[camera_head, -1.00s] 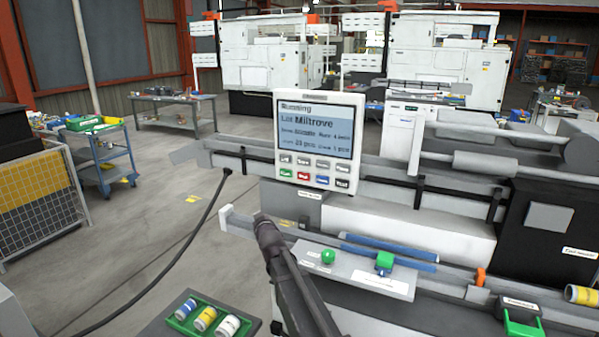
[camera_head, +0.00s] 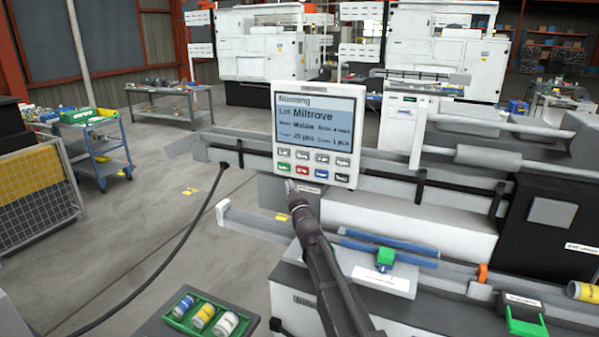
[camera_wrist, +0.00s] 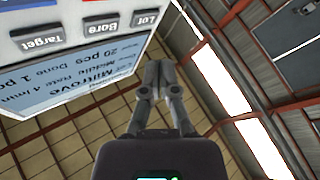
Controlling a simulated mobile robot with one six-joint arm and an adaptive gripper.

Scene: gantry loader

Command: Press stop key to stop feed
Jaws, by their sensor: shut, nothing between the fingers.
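The control panel (camera_head: 318,130) is a white box with a lit screen (camera_head: 318,120) reading "Running" and "Lot Miltrove". Below the screen are two rows of keys. The lower row has a green key (camera_head: 283,167), a red key (camera_head: 302,172), a blue key (camera_head: 321,175) and a black key; their lettering is too small to read surely. My gripper (camera_head: 291,187) is shut and empty, its tip just below the green and red keys in the picture. The wrist view shows the closed fingers (camera_wrist: 160,70) beside the inverted panel (camera_wrist: 75,50); the red key is not clearly seen there.
A green tray (camera_head: 207,314) with several rolls stands at lower left. A black cable (camera_head: 190,243) hangs to the left.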

